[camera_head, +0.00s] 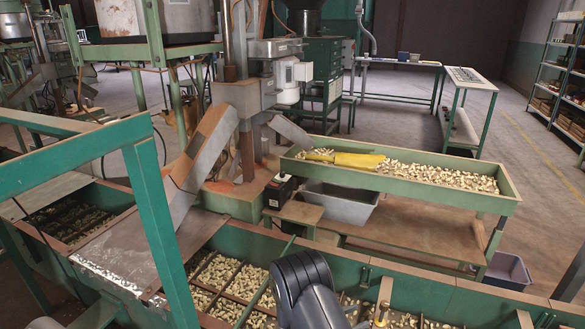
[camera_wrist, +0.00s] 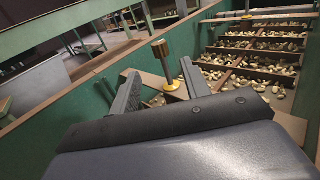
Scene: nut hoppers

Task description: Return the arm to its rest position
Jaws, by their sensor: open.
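My gripper (camera_wrist: 159,68) shows in the wrist view with its two grey fingers spread apart. It is open and grips nothing. A brown-topped handle (camera_wrist: 161,50) with a yellow base stands in the gap between the fingers as seen from the wrist; whether it is beyond the fingertips or level with them I cannot tell. In the head view my dark arm (camera_head: 302,284) reaches over the green hopper at the bottom centre.
The green hopper wall (camera_head: 440,298) runs across the front, with nuts in compartments below. A green nut tray (camera_head: 408,192) with a yellow scoop (camera_head: 345,159) stands behind. A green frame post (camera_head: 155,205) rises at left. Open floor lies at the back right.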

